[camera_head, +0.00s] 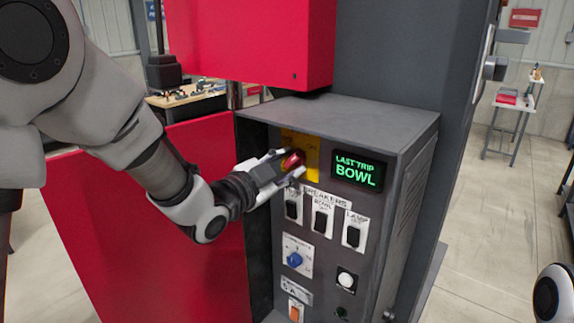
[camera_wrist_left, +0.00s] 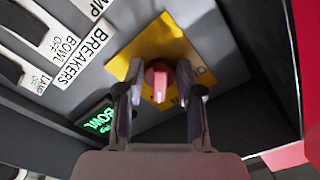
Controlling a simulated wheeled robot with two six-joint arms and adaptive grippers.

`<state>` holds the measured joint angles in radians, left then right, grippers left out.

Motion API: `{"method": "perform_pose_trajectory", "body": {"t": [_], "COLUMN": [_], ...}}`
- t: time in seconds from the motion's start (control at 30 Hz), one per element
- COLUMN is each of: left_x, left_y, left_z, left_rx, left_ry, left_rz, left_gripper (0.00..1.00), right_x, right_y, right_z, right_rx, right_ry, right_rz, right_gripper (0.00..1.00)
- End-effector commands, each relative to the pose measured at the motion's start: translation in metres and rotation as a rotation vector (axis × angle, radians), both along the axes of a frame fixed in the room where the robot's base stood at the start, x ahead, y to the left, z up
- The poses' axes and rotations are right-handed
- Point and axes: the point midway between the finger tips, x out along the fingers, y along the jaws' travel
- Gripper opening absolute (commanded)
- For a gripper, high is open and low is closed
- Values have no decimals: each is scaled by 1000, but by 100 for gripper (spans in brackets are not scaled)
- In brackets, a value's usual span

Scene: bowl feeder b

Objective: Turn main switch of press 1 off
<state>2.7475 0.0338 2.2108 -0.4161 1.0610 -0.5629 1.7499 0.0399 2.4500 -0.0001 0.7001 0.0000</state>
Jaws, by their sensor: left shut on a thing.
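The red rotary main switch (camera_head: 292,160) sits on a yellow plate (camera_head: 313,158) at the upper left of the grey control panel. It also shows in the left wrist view, the red knob (camera_wrist_left: 158,79) on its yellow plate (camera_wrist_left: 150,43). My left gripper (camera_head: 290,166) is at the switch, its fingers on both sides of the red knob. In the left wrist view my left gripper (camera_wrist_left: 160,90) is closed on the knob. Part of the plate's lettering is hidden by the fingers. My right gripper is not in view.
Right of the switch a display (camera_head: 358,171) reads "LAST TRIP BOWL". Below are several black breaker switches (camera_head: 322,219), a blue knob (camera_head: 295,259), a white button (camera_head: 345,281) and an orange switch (camera_head: 295,311). A red panel (camera_head: 150,220) stands to the left.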

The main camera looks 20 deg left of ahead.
Motion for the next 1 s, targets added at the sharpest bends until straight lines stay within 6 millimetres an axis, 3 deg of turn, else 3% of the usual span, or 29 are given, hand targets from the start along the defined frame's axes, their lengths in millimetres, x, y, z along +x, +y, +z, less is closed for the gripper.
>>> {"method": "perform_pose_trajectory", "body": {"t": [0.37, 1.0], "left_x": [-1, -2], "left_y": [-1, -4], "left_z": [-1, 2], "left_rx": [-224, -796], "left_ry": [79, 282], "left_rz": [-1, 0], "left_gripper": [1, 1], "right_x": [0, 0], "right_y": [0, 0], "right_z": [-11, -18], "right_rx": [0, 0], "right_ry": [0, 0], "right_rz": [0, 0], "right_gripper": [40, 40]}}
